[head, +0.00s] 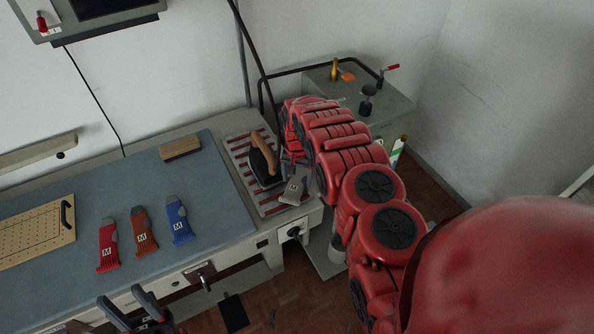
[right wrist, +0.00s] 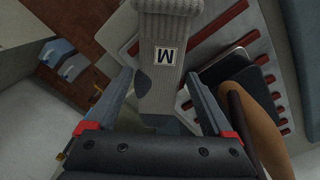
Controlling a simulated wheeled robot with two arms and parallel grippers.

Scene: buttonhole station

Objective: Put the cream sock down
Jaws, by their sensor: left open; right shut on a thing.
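The cream sock (head: 293,190) looks pale grey-cream, with a grey patch and a white M label. In the head view it is over the right front part of the striped iron rest (head: 240,152), beside the iron (head: 262,168). In the right wrist view the sock (right wrist: 160,30) lies between the fingers of my right gripper (right wrist: 160,77), which is shut on it. I cannot tell whether the sock touches the rest. My right arm hides most of that gripper in the head view. My left gripper (head: 136,312) is open and empty at the table's front edge.
Red (head: 107,246), orange (head: 145,231) and blue (head: 178,220) socks lie in a row on the blue-grey mat (head: 100,195). A wooden block (head: 180,149) lies behind them, and a perforated board (head: 30,238) at left. The mat right of the blue sock is clear. A side cabinet (head: 398,108) stands behind my right arm.

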